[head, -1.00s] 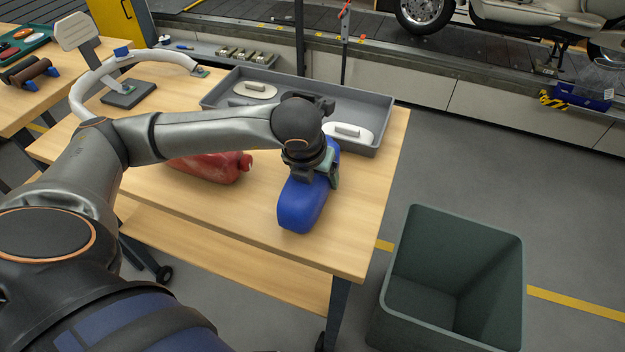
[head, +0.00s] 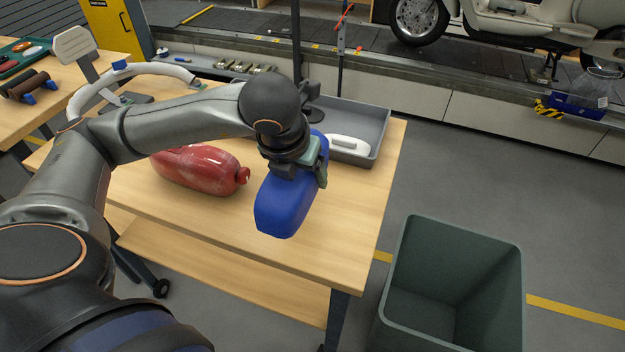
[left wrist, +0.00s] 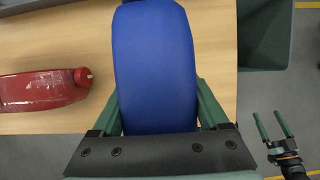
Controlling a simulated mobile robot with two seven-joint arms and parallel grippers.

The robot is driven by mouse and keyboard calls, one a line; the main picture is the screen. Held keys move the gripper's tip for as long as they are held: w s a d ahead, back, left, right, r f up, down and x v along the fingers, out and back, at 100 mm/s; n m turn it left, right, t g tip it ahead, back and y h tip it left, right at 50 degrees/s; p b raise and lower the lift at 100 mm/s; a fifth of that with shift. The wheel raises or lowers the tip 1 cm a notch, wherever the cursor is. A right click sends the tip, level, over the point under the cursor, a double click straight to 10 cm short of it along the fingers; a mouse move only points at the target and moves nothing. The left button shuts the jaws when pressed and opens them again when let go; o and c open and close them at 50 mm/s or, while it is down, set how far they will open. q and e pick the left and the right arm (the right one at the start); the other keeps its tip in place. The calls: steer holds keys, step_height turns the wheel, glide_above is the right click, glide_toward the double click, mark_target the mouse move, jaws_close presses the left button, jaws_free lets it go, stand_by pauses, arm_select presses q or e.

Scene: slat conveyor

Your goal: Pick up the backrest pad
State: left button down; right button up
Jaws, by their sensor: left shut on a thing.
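The backrest pad is a long, rounded blue block (head: 288,208) with its lower end toward me in the head view. My left gripper (head: 298,172) is shut on its upper part and holds it over the front right of the table, apparently raised. In the left wrist view the blue pad (left wrist: 155,65) fills the space between my left gripper's green fingers (left wrist: 158,105). My right gripper (left wrist: 272,127) shows at the lower right of that view with its two green fingers apart and nothing between them.
A red bottle (head: 200,170) lies on the wooden table (head: 220,225) left of the pad. A grey tray (head: 378,130) with a white part (head: 347,146) is behind. A pale curved frame (head: 150,68) stands at back left. An open green bin (head: 505,285) is on the floor at right.

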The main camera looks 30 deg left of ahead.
mark_target(267, 187)
arm_select(q)
steer(key=s+r+b, duration=0.1)
steer(key=s, duration=0.1)
steer(key=s+r+b, duration=0.1)
steer(key=s+b, duration=0.2)
steer(key=s, duration=0.1)
steer(key=shift+r, duration=0.4)
steer(key=shift+s+r+b, duration=0.2)
steer(key=shift+r+b, duration=0.2)
steer(key=shift+b, duration=0.05)
steer(key=shift+s+r+b, duration=0.3)
steer(key=shift+s+b, duration=0.4)
steer(key=shift+b, duration=0.3)
steer(key=shift+s+r, duration=0.2)
steer(key=shift+s, duration=0.1)
steer(key=shift+s+r+b, duration=0.5)
steer(key=shift+s+b, duration=0.4)
steer(key=shift+b, duration=0.1)
arm_select(e)
step_height(267, 187, down, 6)
steer(key=w+a, duration=0.1)
steer(key=a, duration=0.1)
steer(key=shift+r+n+y, duration=0.2)
steer(key=shift+n+y, duration=0.1)
